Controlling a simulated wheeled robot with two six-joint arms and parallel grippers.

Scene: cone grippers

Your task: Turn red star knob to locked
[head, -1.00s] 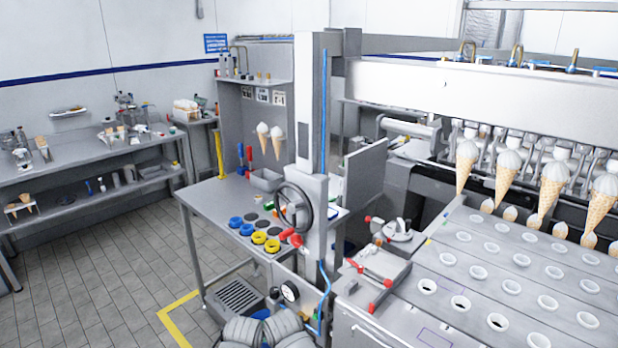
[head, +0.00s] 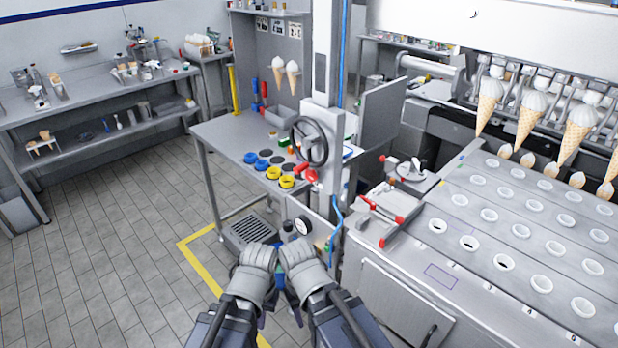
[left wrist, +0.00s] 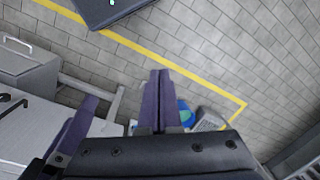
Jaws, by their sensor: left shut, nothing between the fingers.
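A red knob-like handle (head: 309,175) sits on the grey column just below the black handwheel (head: 309,141) in the head view. It is too small to tell its star shape or which position it points to. My left gripper (head: 262,321) hangs low over the floor, well below and left of the red handle, and is mostly hidden by my arm. In the left wrist view its purple fingers (left wrist: 159,73) are together with nothing between them. My right gripper (head: 298,318) hangs beside it, and its fingers are too hidden to read.
A pressure gauge (head: 302,226) is low in front. Red-handled fixtures (head: 384,209) sit on the machine at right. Tiled floor at left is clear.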

